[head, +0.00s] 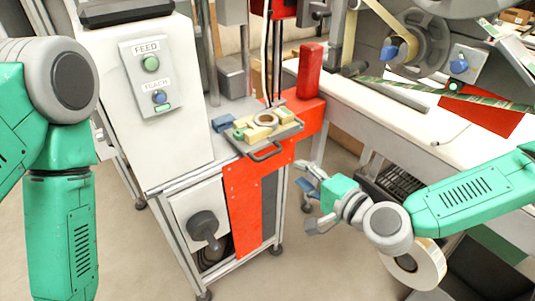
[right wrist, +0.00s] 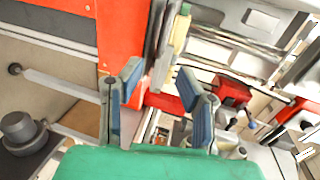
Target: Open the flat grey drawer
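The flat grey drawer (head: 290,131) is a shallow tray at the middle of the head view, with a dark bar handle (head: 268,155) on its front edge. Yellowish blocks and a ring lie on it. My right gripper (head: 309,205) is below and to the right of the handle, apart from it. In the right wrist view its two blue-padded fingers (right wrist: 163,97) are spread with nothing held between them. Grey and yellowish parts show beyond the fingers, but I cannot tell whether they are the drawer. My left arm hangs at the left; its gripper is out of view.
A red-orange panel (head: 244,205) stands below the drawer. A red block (head: 310,70) is behind it on the right. A white cabinet with feed buttons (head: 151,64) stands at left. A white bench (head: 400,125) lies to the right, with a reel (head: 428,265) beneath my right arm.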

